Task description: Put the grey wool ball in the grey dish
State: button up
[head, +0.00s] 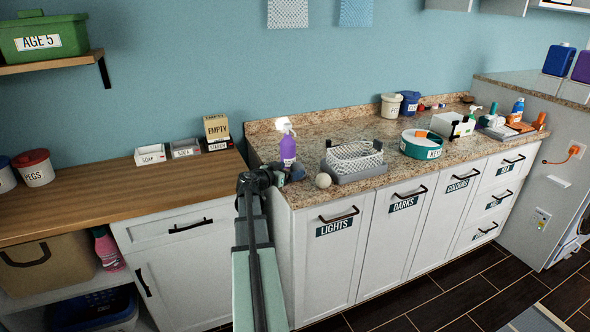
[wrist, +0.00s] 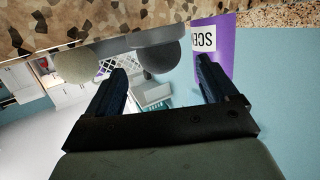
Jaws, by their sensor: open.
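The grey wool ball (wrist: 160,57) shows dark and round between my fingertips in the wrist view, on the speckled counter. In the head view it is a small dark shape (head: 297,172) just beyond my gripper (head: 279,177), partly hidden. My gripper (wrist: 162,72) is open, its fingers apart on either side of the ball in the picture; I cannot tell whether they touch it. The grey dish (head: 362,179) seems to be the low grey tray around a white lattice basket, right of the ball. Its grey side (wrist: 128,43) shows behind the balls in the wrist view.
A cream ball (head: 323,180) sits between the grey ball and the tray, near the counter's front edge. A purple spray bottle (head: 288,150) stands close behind my gripper. A teal round tin (head: 421,148) is farther right. The counter behind the basket is mostly clear.

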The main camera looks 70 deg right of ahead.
jog(key=v, duration=0.6)
jog(key=shift+a, duration=0.3)
jog(key=shift+w, duration=0.15)
jog(key=w+a+f+n+t+y, duration=0.1)
jog(key=w+a+f+n+y, duration=0.4)
jog(key=a+f, duration=0.85)
jog(key=w+a+f+n+t+y, duration=0.15)
jog(key=w+a+f+n, duration=0.35)
jog(key=a+f, duration=0.85)
jog(key=a+f+n+y, duration=0.3)
jog(key=a+f, duration=1)
jog(key=f, duration=0.1)
jog(key=s+a+f+n+g+y, duration=0.2)
jog(key=s+a+f+n, duration=0.2)
jog(key=s+a, duration=0.6)
jog(key=s+a+f+n+g+y, duration=0.2)
jog(key=s+a+f, duration=0.7)
jog(key=a, duration=1)
jog(key=s+n+y, duration=0.1)
jog(key=s+n, duration=0.1)
jog(key=shift+s+n+g+y, duration=0.3)
jog(key=shift+g+y, duration=0.05)
